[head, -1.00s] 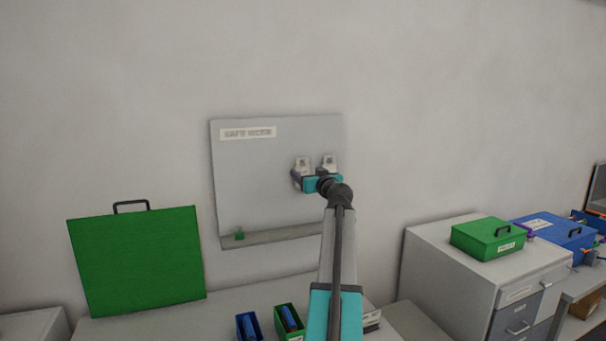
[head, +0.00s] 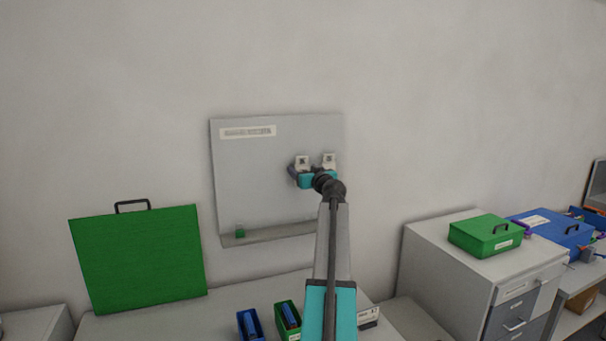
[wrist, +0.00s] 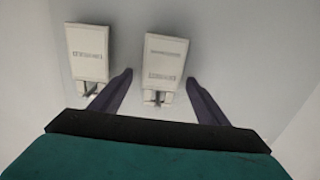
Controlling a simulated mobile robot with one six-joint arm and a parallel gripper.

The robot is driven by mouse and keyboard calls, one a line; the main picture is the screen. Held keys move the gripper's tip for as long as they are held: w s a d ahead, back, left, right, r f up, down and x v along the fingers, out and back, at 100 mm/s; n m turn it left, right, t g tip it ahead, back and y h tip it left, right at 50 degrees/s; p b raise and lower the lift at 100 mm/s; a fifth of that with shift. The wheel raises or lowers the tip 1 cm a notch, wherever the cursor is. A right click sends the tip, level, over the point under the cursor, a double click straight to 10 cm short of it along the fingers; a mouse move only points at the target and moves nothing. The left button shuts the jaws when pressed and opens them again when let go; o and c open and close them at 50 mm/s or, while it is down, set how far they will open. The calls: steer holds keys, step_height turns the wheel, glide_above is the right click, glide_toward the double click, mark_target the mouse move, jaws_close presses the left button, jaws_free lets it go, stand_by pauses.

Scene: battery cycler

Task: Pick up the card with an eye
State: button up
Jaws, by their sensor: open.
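Two pale cards hang side by side on the grey wall board (head: 250,185). In the wrist view, the left card (wrist: 87,50) has one dark printed strip, and the right card (wrist: 163,60) has two. The print is too small to make out an eye on either. The left card (head: 302,161) and right card (head: 329,159) also show in the head view. My gripper (wrist: 159,78) is open and empty. Its dark fingers point at the board, with the right card's lower end between them in the wrist picture. I cannot tell whether they touch it.
The board has a lower ledge (head: 270,233) with a small green block (head: 240,230). Below stand a green panel with a handle (head: 137,260), a blue bin (head: 248,325) and a green bin (head: 287,318). A drawer cabinet (head: 440,265) stands right. The wall above is clear.

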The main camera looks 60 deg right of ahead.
steer(key=shift+c, duration=0.5)
steer(key=c, duration=1)
steer(key=shift+w+a+r+b, duration=0.1)
steer(key=shift+w+b, duration=0.05)
steer(key=shift+b, duration=0.3)
